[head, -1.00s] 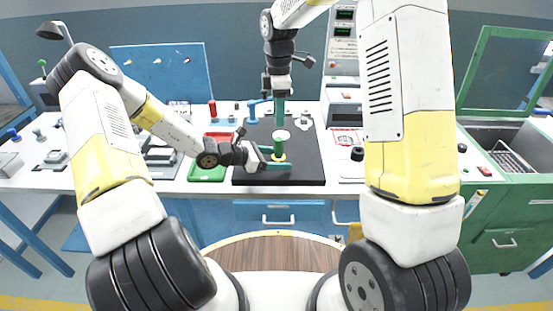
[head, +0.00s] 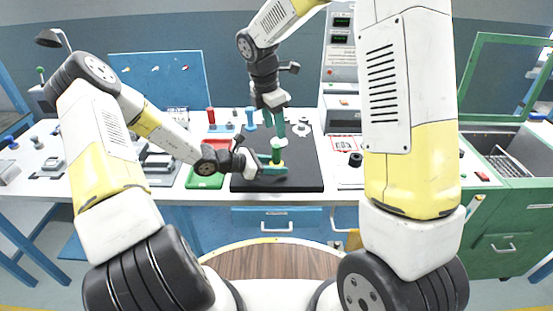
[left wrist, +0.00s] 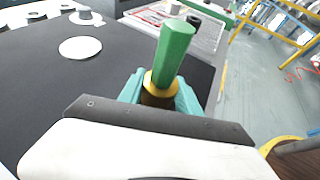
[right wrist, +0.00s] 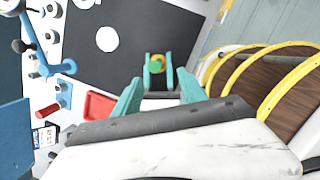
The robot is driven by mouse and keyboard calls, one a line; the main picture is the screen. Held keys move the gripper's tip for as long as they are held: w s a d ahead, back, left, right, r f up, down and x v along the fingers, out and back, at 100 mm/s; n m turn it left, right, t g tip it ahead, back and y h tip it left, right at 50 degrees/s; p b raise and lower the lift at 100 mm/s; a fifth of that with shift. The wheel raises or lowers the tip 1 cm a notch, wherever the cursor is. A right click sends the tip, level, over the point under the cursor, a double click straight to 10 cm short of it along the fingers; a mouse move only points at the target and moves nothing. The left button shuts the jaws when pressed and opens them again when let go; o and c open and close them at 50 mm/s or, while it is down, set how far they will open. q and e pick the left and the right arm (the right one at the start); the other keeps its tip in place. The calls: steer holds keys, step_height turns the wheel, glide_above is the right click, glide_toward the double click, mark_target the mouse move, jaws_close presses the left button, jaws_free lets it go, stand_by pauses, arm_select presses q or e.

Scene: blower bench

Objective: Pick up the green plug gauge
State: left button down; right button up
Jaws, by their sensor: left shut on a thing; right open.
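The green plug gauge (head: 276,155) stands upright in my left gripper (head: 273,169), low over the front of the black mat (head: 298,180). In the left wrist view, its green handle (left wrist: 173,52) rises above a yellow collar (left wrist: 150,86) between the teal fingers (left wrist: 158,98); its lower end is hidden. My right gripper (head: 274,126) is open and empty, above and behind the gauge in the head view. In the right wrist view, the gauge (right wrist: 157,63) shows end-on beyond my open right fingers (right wrist: 158,97), apart from them.
A white disc (head: 300,129) lies on the mat behind the gauge. A red tray (head: 219,143) and a green tray (head: 205,180) stand left of the mat. A blue fixture (head: 251,120) stands behind it.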

mark_target(276, 146)
steer(key=f+n, duration=0.1)
steer(key=f, duration=0.1)
steer(key=f+n+t, duration=0.1)
steer(key=f+n, duration=0.1)
steer(key=f+n+t, duration=0.1)
steer(key=n, duration=0.1)
steer(key=shift+w+a+f+h, duration=0.1)
steer(key=shift+a+f+h, duration=0.2)
steer(key=shift+f, duration=0.1)
steer(key=shift+w+x, duration=0.15)
steer(key=shift+x, duration=1.2)
steer(key=shift+w+x, duration=0.15)
steer(key=shift+x, duration=1.15)
steer(key=shift+d+r, duration=0.15)
jaws_close()
